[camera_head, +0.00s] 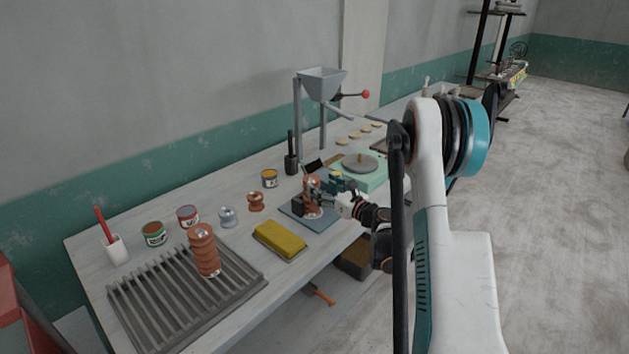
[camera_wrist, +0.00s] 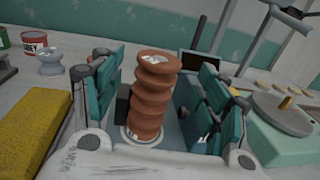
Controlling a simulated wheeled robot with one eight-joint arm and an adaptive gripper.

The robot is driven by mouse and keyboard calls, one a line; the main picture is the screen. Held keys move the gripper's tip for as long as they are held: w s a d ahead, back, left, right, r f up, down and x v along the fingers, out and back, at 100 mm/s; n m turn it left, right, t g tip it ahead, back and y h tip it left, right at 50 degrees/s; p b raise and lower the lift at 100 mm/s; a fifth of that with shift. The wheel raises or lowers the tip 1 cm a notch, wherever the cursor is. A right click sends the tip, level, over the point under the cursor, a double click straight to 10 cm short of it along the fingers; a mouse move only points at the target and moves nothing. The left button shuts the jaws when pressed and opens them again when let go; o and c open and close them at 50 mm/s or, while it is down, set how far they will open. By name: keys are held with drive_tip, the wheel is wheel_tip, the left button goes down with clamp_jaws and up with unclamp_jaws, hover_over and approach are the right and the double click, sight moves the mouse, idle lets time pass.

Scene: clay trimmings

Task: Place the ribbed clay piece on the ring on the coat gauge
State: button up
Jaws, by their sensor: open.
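A ribbed brown clay piece (camera_head: 311,191) stands on the coat gauge, a blue plate (camera_head: 293,212) with a dark block. In the wrist view the ribbed clay piece (camera_wrist: 156,95) stands between the open fingers of my gripper (camera_wrist: 160,90), with a gap on the right and the left finger closer. My gripper also shows in the head view (camera_head: 330,190), reaching in from the right. Another ribbed clay piece (camera_head: 204,251) stands on the slatted rack.
The slatted rack (camera_head: 150,292) fills the near left of the table. A yellow sponge (camera_head: 280,239) lies left of the gauge. Small cans and spools stand behind it. A green-based wheel (camera_head: 372,181) and a hopper stand (camera_head: 320,85) are behind and to the right.

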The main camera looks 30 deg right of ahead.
drive_tip(key=v, duration=0.6)
drive_tip(key=shift+w, duration=0.1)
idle(0.9)
